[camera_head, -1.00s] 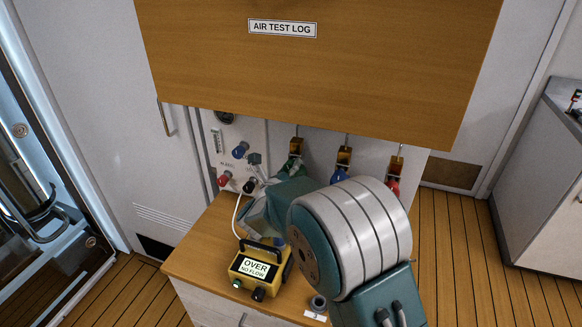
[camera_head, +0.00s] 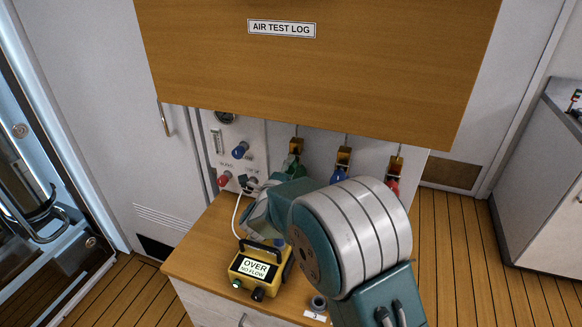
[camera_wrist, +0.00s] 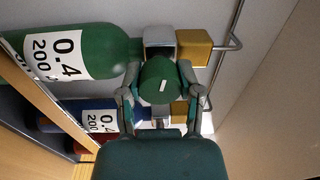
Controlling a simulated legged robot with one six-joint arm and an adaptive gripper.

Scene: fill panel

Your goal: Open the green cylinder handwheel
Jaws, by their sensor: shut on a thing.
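The green handwheel (camera_wrist: 160,82) with a white line mark shows in the wrist view, in front of a grey valve block (camera_wrist: 160,42) at the end of the green cylinder (camera_wrist: 95,52). My gripper (camera_wrist: 158,92) is shut on the handwheel, with one finger on each side of it. The white mark stands slightly tilted from upright in the picture. In the head view the green cylinder (camera_head: 292,165) shows only in small part behind my arm. The handwheel and my gripper's fingers are hidden there.
Blue (camera_head: 340,174) and red (camera_head: 393,186) cylinders hang right of the green one. A yellow meter (camera_head: 258,268) reading "OVER NO FLOW" stands on the wooden counter (camera_head: 205,240). A wooden board (camera_head: 320,75) labelled "AIR TEST LOG" overhangs the panel.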

